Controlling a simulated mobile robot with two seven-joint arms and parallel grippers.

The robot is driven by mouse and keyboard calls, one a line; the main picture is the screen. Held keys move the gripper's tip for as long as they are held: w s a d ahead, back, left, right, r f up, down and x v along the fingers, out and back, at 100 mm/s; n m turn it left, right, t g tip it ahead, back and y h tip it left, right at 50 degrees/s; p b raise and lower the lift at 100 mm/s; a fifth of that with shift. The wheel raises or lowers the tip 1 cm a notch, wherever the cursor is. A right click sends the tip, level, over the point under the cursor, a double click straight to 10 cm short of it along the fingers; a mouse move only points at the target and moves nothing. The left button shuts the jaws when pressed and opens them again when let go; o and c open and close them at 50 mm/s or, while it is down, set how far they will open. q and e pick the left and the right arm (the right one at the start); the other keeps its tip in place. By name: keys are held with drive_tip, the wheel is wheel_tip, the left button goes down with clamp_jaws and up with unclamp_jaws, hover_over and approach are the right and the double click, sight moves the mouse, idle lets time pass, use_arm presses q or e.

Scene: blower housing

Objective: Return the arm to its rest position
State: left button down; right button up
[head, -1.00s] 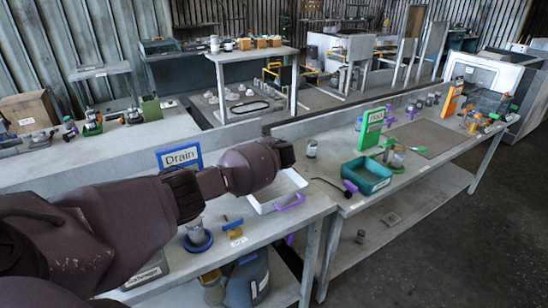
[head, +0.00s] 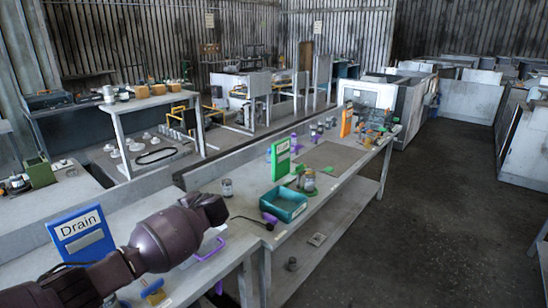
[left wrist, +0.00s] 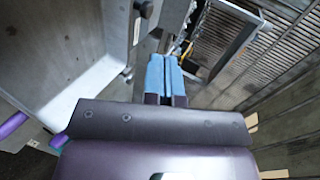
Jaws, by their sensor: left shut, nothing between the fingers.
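My left gripper (left wrist: 165,75) shows in the left wrist view, its two blue fingers pressed together with nothing between them. In the head view my dark purple left arm reaches in from the lower left, in front of the near workbench (head: 190,285). The gripper fingers cannot be made out in the head view. The arm partly covers a white tray with a purple handle (head: 211,249) and stands close to the blue Drain sign (head: 82,236). My right gripper is not in view.
A teal bin (head: 284,205) and a green sign (head: 281,160) stand on the adjoining bench, with a grey jar (head: 227,188) nearby. A white table (head: 150,103) stands behind the low wall. Open dark floor (head: 440,220) lies to the right.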

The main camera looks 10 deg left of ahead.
use_arm(q)
drive_tip(key=w+d+r+m+t+h, duration=0.2)
drive_tip(key=d+t+h, duration=0.1)
drive_tip(key=d, duration=0.3)
drive_tip(key=w+d+r+m+t+h, duration=0.1)
drive_tip(key=w+d+t+h, duration=0.1)
drive_tip(key=d+t+h, duration=0.3)
drive_tip(key=s+d+f+h, duration=0.5)
drive_tip(key=s+d, duration=0.4)
drive_tip(key=s+a+f+n+g, duration=0.1)
drive_tip(key=s+a+f+n, duration=0.1)
drive_tip(key=s+f, duration=0.4)
drive_tip(key=s+a+f+n+y, duration=0.1)
drive_tip(key=s+f, duration=0.5)
drive_tip(key=s, duration=1)
drive_tip(key=s+a+f+n+g+b, duration=0.1)
drive_tip(key=s+a+f+n, duration=0.3)
drive_tip(key=s, duration=0.7)
wheel_tip(320, 180, down, 2)
drive_tip(key=shift+s+f+g+y, duration=0.1)
drive_tip(key=shift+s+g+y, duration=0.05)
drive_tip(key=shift+g+y, duration=0.2)
